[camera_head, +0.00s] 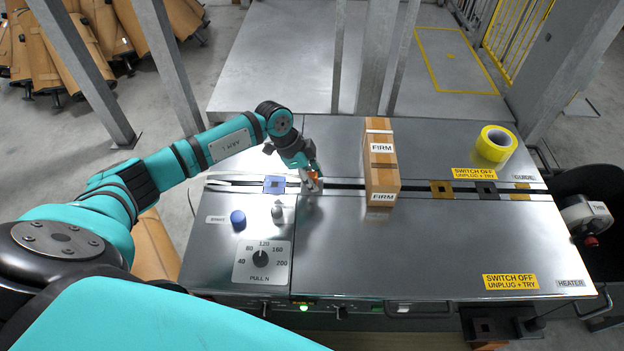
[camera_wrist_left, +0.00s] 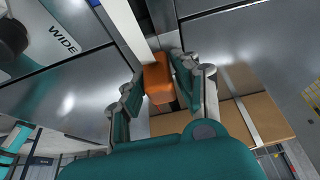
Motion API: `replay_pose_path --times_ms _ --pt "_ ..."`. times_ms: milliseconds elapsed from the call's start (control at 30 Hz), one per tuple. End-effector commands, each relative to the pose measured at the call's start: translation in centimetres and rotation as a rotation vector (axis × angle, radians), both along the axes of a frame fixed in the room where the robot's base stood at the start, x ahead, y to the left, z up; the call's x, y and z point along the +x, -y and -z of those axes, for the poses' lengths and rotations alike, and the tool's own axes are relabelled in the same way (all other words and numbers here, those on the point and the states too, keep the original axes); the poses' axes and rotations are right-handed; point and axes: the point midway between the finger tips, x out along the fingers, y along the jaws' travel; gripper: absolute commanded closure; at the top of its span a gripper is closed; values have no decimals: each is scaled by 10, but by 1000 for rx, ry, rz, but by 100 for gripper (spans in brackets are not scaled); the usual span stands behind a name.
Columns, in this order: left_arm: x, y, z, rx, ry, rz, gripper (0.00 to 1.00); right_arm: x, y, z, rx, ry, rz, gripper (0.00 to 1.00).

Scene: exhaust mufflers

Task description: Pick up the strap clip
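My left gripper (camera_head: 312,178) is low over the slot in the metal machine top, left of the upright box. A small orange piece shows between its fingers there, partly hidden. In the left wrist view, the orange piece (camera_wrist_left: 158,80) lies between the two fingers (camera_wrist_left: 157,88), close to both; I cannot tell whether they grip it. Flat pieces with square holes lie along the slot: a blue one (camera_head: 274,184) left of the gripper, and a gold one (camera_head: 441,189) and a black one (camera_head: 486,188) to the right. I cannot tell which piece is the strap clip. My right gripper is not in view.
A tall cardboard box (camera_head: 381,170) marked FIRM stands across the slot, right of the gripper. A yellow tape roll (camera_head: 495,145) lies at the back right. A blue knob (camera_head: 238,219) and a dial plate (camera_head: 262,263) are at the front left.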

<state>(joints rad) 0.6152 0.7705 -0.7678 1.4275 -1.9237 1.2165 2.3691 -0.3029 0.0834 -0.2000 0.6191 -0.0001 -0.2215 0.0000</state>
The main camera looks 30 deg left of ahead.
Motion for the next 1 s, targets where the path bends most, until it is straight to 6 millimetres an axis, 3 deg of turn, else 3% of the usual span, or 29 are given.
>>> replay_pose_path --times_ms 33,200,567,833,1000 --pt "0 0 0 0 0 0 78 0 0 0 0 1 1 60" --pt "0 0 0 0 0 0 100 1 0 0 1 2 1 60" --pt "1 0 -5 0 2 0 100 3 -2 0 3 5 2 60" --pt "1 0 -35 0 4 2 100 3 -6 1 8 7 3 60" --pt "-25 20 -38 0 -1 6 100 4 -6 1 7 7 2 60"
